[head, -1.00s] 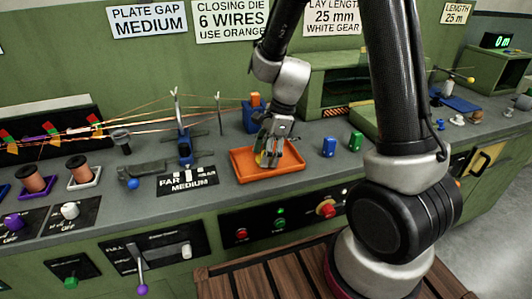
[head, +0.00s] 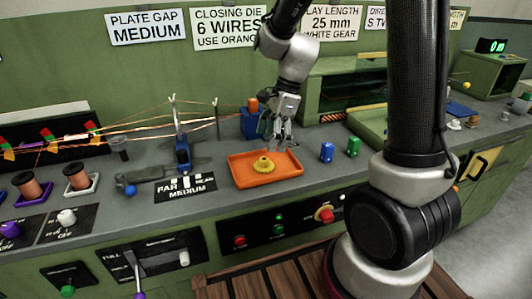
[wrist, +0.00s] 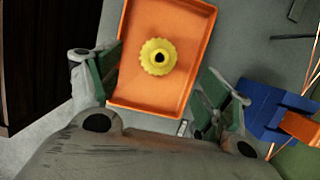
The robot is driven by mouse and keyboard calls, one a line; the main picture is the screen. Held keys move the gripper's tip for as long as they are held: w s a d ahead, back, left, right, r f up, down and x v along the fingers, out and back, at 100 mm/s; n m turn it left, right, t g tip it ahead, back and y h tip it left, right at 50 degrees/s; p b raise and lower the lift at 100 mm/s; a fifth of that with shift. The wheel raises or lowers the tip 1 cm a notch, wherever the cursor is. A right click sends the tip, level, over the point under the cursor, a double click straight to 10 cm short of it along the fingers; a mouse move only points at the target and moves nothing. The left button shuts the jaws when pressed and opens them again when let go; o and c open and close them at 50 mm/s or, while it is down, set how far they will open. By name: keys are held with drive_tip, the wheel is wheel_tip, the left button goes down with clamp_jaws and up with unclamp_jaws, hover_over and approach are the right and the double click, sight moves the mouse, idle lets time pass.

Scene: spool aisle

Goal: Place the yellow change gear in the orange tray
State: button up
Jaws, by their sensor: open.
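The yellow change gear (head: 263,166) lies flat inside the orange tray (head: 288,180) on the grey bench. In the wrist view the gear (wrist: 158,57) shows its toothed rim and dark centre hole, resting on the floor of the tray (wrist: 130,88), clear of its walls. My gripper (head: 276,146) is open and empty, above and just behind the tray's back right part. In the wrist view its two fingers (wrist: 156,92) stand wide apart, with the gear beyond them and touching neither.
A blue-based die stand (head: 183,155) with stretched wires is to the left. Buttons line the front panel below.

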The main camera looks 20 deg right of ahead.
drive_tip(key=s+d+r+n+t+h, duration=0.1)
drive_tip(key=s+d+r+n, duration=0.25)
drive_tip(key=r, duration=0.25)
drive_tip(key=s+d+r+n+t, duration=0.1)
drive_tip(key=s+d+r+n, duration=0.25)
drive_tip(key=s+r, duration=0.2)
drive_tip(key=s+d+r+n+t+h, duration=0.1)
drive_tip(key=s+d+n, duration=0.2)
drive_tip(key=s+n, duration=0.2)
drive_tip(key=s+d+r+n+t+h, duration=0.1)
drive_tip(key=s+d+r+n, duration=0.1)
drive_tip(key=s+n, duration=0.3)
drive_tip(key=shift+s+d+r+n, duration=0.15)
drive_tip(key=shift+d+r+n, duration=0.1)
drive_tip(key=shift+d+n, duration=0.25)
idle(0.4)
